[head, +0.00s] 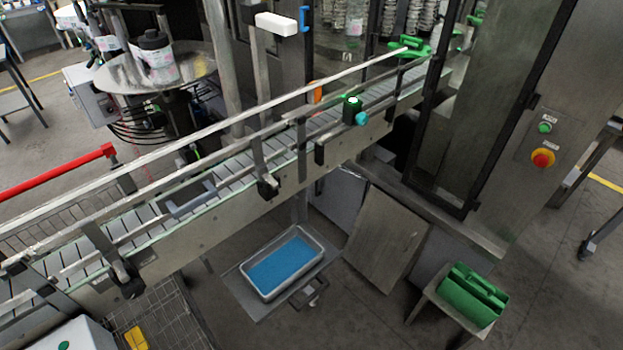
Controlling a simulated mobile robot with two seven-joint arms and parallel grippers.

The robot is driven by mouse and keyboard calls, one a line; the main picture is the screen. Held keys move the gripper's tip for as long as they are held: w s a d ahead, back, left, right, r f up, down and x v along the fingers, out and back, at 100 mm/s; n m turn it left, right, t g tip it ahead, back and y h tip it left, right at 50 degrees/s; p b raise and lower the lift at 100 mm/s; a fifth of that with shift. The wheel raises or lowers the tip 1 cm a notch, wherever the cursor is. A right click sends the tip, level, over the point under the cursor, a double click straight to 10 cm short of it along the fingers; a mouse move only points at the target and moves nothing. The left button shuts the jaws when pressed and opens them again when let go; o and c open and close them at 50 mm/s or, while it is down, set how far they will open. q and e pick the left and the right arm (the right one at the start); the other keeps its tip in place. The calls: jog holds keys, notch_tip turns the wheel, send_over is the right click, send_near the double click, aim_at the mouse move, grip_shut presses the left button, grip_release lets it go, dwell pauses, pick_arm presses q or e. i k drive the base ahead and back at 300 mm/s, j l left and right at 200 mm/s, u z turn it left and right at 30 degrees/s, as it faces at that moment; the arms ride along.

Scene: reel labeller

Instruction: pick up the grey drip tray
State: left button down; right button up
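A grey drip tray (297,275) sits below the conveyor, near the lower middle of the head view. It is rectangular with a raised pale rim, and its inside is blue; I cannot tell whether this is liquid or a lining. It rests on a flat grey plate (241,292) that sticks out beneath the conveyor. Its whole rim appears uncovered from this angle. Neither of my grippers shows in the head view.
The conveyor (225,212) with its rails runs diagonally above and behind the tray. A leaning metal panel (384,240) stands right of it. A green container (472,295) sits on a small stand farther right. A wire grid (170,315) lies at left.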

aim_at(270, 271)
jog(key=i+j+z, duration=0.15)
jog(key=i, duration=0.3)
jog(key=i+j+z, duration=0.15)
jog(key=i, duration=0.3)
